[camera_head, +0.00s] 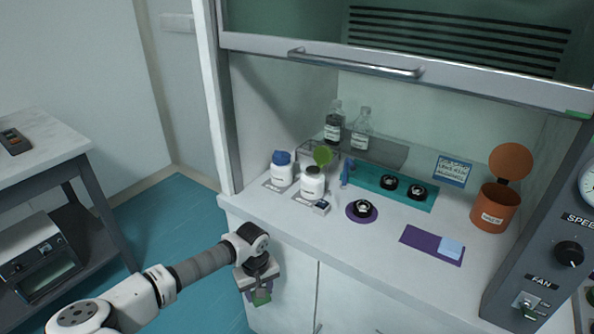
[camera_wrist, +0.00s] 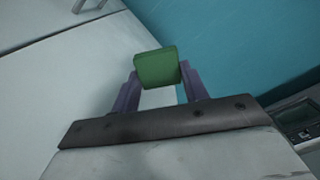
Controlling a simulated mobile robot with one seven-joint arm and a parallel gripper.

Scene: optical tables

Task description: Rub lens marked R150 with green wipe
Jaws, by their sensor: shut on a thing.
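My gripper (camera_wrist: 158,90) is shut on the green wipe (camera_wrist: 156,67), a small green block between its purple fingers in the wrist view. In the head view the green wipe (camera_head: 262,298) hangs below my gripper (camera_head: 258,289), in front of the white cabinet and below the counter edge. Three dark round mounted lenses stand on the counter: one on a purple round pad (camera_head: 351,214), the lens (camera_head: 362,208), and two on a teal mat, the left lens (camera_head: 388,183) and the right lens (camera_head: 416,192). Their markings are too small to read, so I cannot tell which is R150.
The counter (camera_head: 330,240) sits in a hood with a raised sash. White jars (camera_head: 312,184) and glass bottles (camera_head: 361,130) stand left and behind. A purple mat (camera_head: 420,243) with a light blue wipe (camera_head: 451,247), an orange bin (camera_head: 494,208) and a fan panel (camera_head: 541,285) are right.

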